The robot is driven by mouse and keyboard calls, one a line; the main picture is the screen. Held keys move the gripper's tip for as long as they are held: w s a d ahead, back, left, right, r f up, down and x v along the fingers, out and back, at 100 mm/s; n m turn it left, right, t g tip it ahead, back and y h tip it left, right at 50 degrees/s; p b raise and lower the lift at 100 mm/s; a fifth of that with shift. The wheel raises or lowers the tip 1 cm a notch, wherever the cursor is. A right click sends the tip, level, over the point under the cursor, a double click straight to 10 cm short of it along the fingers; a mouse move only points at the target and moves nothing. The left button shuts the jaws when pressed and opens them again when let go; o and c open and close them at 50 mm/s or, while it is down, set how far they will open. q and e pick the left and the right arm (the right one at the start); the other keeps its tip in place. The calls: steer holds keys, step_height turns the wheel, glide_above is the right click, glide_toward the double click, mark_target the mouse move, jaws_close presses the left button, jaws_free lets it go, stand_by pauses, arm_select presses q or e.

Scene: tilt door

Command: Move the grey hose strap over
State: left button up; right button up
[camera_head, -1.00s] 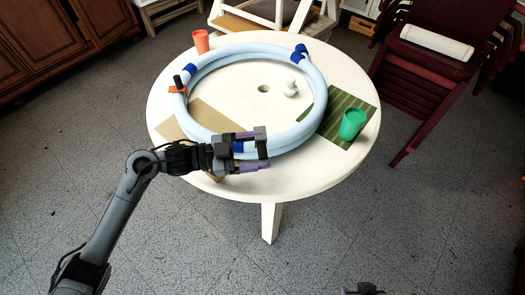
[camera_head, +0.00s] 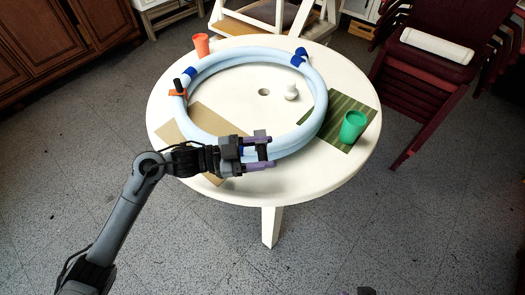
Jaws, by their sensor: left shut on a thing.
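A pale blue hose (camera_head: 318,88) lies coiled in a ring on the round white table. Blue straps wrap it at the upper right (camera_head: 298,60) and upper left (camera_head: 190,74). I cannot make out a grey strap. My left gripper (camera_head: 264,150) is at the front of the ring, its purple fingers closed around the hose beside a bit of blue strap (camera_head: 241,151), mostly hidden by the gripper. Only a dark tip of my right gripper (camera_head: 366,291) shows at the bottom edge, away from the table; its jaws are hidden.
The table (camera_head: 270,195) also holds an orange cup (camera_head: 201,44), a green cup (camera_head: 353,127) on a green mat (camera_head: 337,108), a white figure (camera_head: 291,91) inside the ring, an orange-and-black piece (camera_head: 178,89) and a tan mat (camera_head: 190,113). Red stacked chairs (camera_head: 420,95) stand right.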

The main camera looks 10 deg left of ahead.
arm_select(q)
steer(key=shift+r+p, duration=0.15)
steer(key=shift+p, duration=0.35)
steer(key=n+p, duration=0.1)
steer(key=p, duration=0.2)
steer(key=w+r+n+p, duration=0.1)
steer(key=n+p, duration=0.1)
steer(key=p, duration=0.2)
steer(key=n+p, duration=0.2)
steer(key=p, duration=0.1)
steer(key=shift+w+a+r, duration=0.25)
steer(key=shift+w, duration=0.1)
steer(key=shift+w+a+f+n+p, duration=0.1)
steer(key=shift+w+n+p, duration=0.3)
steer(key=shift+n+p, duration=0.75)
steer(key=o, duration=1.3)
steer(key=shift+f, duration=0.1)
